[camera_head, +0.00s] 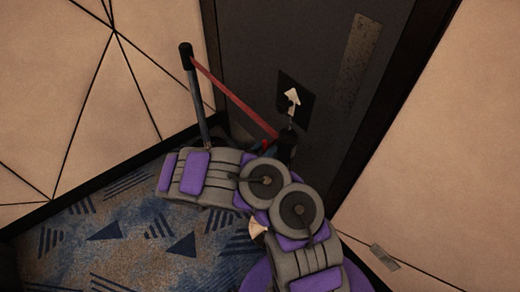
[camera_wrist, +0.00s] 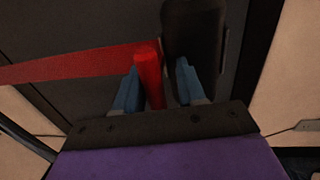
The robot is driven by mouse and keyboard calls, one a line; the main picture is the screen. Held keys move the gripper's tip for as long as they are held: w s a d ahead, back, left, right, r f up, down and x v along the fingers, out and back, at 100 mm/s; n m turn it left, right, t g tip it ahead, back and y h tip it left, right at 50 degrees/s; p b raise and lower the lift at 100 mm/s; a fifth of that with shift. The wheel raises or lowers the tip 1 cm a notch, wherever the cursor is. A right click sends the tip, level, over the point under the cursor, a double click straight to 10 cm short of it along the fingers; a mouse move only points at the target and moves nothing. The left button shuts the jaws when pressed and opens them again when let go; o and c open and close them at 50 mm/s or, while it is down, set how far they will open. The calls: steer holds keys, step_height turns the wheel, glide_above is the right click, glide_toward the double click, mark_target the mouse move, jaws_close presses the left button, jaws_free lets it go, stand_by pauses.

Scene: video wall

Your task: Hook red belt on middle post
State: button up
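The red belt (camera_head: 235,100) runs straight from the black-topped post (camera_head: 186,57) at upper left down to a dark post head (camera_head: 287,144) near the door. In the wrist view the belt (camera_wrist: 75,66) ends in an upright red end piece (camera_wrist: 149,75) beside a black post head (camera_wrist: 194,40). My gripper (camera_wrist: 159,68) has its blue fingers on both sides of the end piece. The left finger is close against it; a dark gap shows before the right finger. I cannot tell whether the end piece is fastened to the post head.
A dark door or panel (camera_head: 330,140) stands close behind the posts, with an arrow plate (camera_head: 291,101). Tan walls (camera_head: 80,100) flank it. Patterned carpet (camera_head: 125,245) is clear at lower left.

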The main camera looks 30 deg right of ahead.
steer(key=shift+o, duration=0.6)
steer(key=shift+s+d, duration=0.2)
steer(key=shift+d, duration=0.05)
steer(key=shift+a, duration=0.65)
steer(key=p+v, duration=0.4)
steer(key=v, duration=1.2)
steer(key=shift+a, duration=0.2)
steer(key=shift+a, duration=0.3)
steer(key=shift+d, duration=0.15)
